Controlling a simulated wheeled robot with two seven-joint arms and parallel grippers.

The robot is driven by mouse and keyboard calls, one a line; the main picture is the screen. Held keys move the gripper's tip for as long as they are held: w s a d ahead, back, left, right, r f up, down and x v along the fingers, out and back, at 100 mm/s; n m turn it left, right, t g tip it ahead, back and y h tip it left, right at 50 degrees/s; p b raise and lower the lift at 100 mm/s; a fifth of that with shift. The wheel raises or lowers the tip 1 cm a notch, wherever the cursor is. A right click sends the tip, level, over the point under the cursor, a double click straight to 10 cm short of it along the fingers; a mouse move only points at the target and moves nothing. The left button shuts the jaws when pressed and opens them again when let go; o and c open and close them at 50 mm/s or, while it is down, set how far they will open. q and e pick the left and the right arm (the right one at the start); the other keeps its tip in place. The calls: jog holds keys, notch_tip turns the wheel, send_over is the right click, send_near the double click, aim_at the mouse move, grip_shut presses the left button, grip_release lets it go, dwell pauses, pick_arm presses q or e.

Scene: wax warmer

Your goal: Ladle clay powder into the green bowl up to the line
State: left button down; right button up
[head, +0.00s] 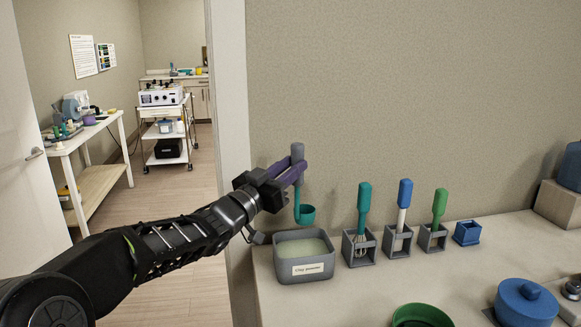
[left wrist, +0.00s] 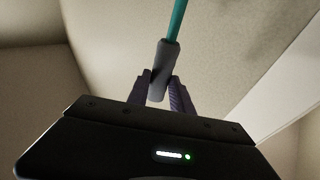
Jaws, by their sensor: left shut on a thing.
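My left gripper (head: 292,172) is shut on the grey handle of a teal ladle (head: 306,214). The ladle hangs roughly upright, its cup above the grey clay powder tub (head: 305,272). The tub holds pale powder and has a white label on its front. In the left wrist view the fingers (left wrist: 160,92) clasp the grey handle, with the teal shaft (left wrist: 178,20) running away from it. The ladle cup's contents cannot be made out. The green bowl (head: 421,314) is at the bottom edge of the head view, partly cut off. Its fill line is not visible. My right gripper is out of view.
Right of the tub stand grey holders with a teal whisk (head: 363,205), a blue-handled tool (head: 404,200) and a green-handled tool (head: 439,208). A small blue box (head: 467,232) and a lidded blue pot (head: 525,303) are farther right. Counter between tub and green bowl is clear.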

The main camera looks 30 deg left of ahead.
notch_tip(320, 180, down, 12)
jog(key=b, duration=1.1)
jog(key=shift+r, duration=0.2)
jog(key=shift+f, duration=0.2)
dwell(0.7)
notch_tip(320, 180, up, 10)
jog(key=p, duration=0.9)
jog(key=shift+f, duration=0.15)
dwell(0.4)
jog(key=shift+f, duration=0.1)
dwell(1.8)
